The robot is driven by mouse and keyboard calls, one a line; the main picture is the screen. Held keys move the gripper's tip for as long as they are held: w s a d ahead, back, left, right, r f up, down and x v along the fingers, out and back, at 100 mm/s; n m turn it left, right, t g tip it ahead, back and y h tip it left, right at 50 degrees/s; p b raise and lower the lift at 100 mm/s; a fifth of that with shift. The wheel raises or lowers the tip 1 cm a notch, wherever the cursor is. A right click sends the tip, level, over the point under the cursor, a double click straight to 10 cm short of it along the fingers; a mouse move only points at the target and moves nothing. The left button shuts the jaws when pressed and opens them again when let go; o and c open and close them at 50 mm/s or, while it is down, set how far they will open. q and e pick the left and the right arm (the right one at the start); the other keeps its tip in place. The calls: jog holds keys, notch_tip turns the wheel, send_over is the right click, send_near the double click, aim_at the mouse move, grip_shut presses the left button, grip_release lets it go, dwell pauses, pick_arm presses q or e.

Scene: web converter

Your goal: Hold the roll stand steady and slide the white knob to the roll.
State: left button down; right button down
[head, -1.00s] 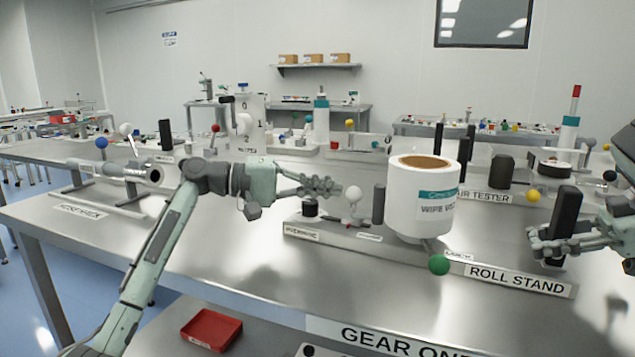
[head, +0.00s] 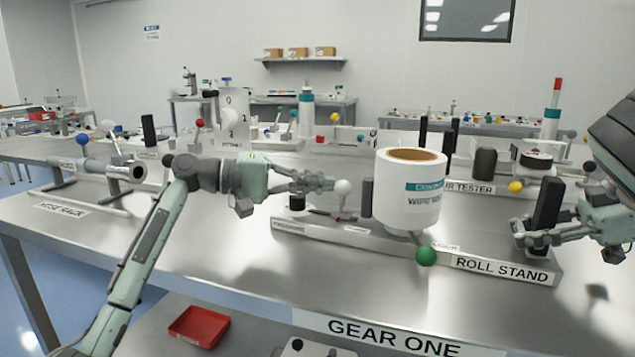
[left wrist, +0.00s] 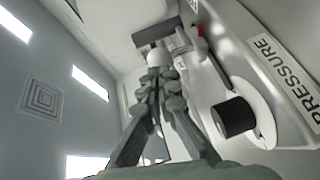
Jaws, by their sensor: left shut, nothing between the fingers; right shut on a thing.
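The roll stand (head: 500,268) is a long grey base on the table. It carries a large white roll (head: 404,200) with a teal label. The white knob (head: 342,187) stands on the base left of the roll, with a black upright block (head: 367,198) between them. My left gripper (head: 330,184) is shut and empty, its fingertips at the left side of the knob; contact is unclear. Its fingers also show in the left wrist view (left wrist: 160,80). My right gripper (head: 532,232) is shut on the black post (head: 547,203) at the stand's right end.
A green ball (head: 426,256) sits at the stand's front edge. A black cylinder (left wrist: 235,117) by the PRESSURE label (left wrist: 285,75) is close to my left fingers. A pipe fixture (head: 125,172) stands at left, the air tester (head: 480,187) behind. The front table is clear.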

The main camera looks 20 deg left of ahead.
pick_arm(q)
jog(key=a, duration=0.2)
jog(key=w+a, duration=0.1)
jog(key=shift+a+r, duration=0.1)
jog(key=shift+r, duration=0.25)
pick_arm(e)
jog(key=shift+s+f, duration=0.1)
jog(key=shift+f, duration=0.35)
pick_arm(q)
jog(key=v, duration=1)
jog(key=shift+a, duration=0.35)
pick_arm(e)
jog(key=shift+a, duration=0.1)
jog(key=shift+r, duration=0.4)
jog(key=c, duration=1)
grip_release()
jog(key=shift+r, duration=0.1)
jog(key=shift+o, duration=0.2)
pick_arm(q)
jog(key=shift+w, duration=0.1)
pick_arm(e)
jog(key=w+v, duration=0.1)
jog(key=v, duration=1.1)
jog(key=shift+s, duration=0.3)
